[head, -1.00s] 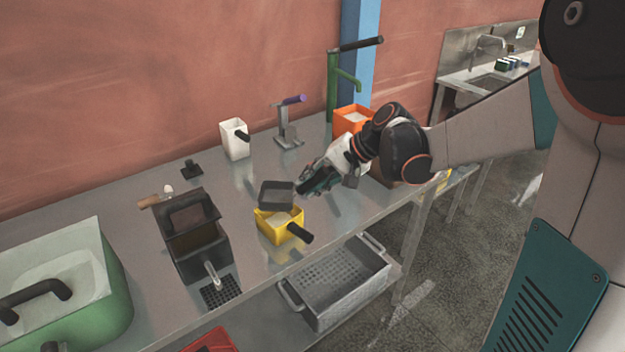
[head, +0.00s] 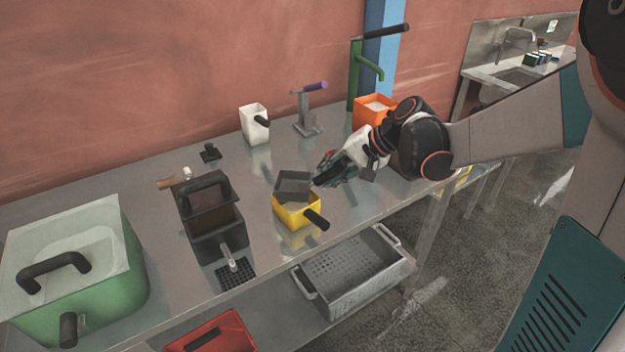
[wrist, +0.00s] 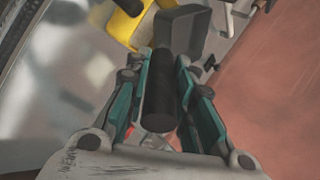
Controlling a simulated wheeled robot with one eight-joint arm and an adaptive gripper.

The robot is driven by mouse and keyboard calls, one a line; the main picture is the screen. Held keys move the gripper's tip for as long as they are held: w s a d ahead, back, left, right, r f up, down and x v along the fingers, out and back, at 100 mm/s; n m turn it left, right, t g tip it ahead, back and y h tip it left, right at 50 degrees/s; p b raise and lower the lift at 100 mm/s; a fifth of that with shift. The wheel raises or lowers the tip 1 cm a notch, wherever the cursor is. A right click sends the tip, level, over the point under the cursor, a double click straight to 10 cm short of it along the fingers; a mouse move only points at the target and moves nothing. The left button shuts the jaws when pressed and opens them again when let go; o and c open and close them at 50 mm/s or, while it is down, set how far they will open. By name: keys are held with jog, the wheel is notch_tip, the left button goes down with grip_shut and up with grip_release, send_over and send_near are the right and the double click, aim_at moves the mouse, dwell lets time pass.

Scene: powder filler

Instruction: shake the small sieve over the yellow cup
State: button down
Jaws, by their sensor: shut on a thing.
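The small sieve (head: 293,184) is a dark grey square box. It is over the yellow cup (head: 296,212) and looks tilted; whether it touches the rim I cannot tell. The cup stands upright on the metal table with its black handle toward the front right. My gripper (head: 325,174) comes in from the right and is shut on the sieve's handle. In the wrist view the black handle (wrist: 160,90) lies between my fingers, with part of the yellow cup (wrist: 108,22) beyond. The sieve hides much of the cup's inside.
A black box (head: 213,222) stands left of the cup, and a green container (head: 75,265) is farther left. A white cup (head: 253,122), a purple-handled press (head: 308,110) and an orange container (head: 374,109) stand behind. A perforated metal basket (head: 352,272) is on the lower shelf.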

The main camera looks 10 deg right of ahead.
jog(key=shift+a, duration=0.95)
jog(key=shift+d, duration=1.1)
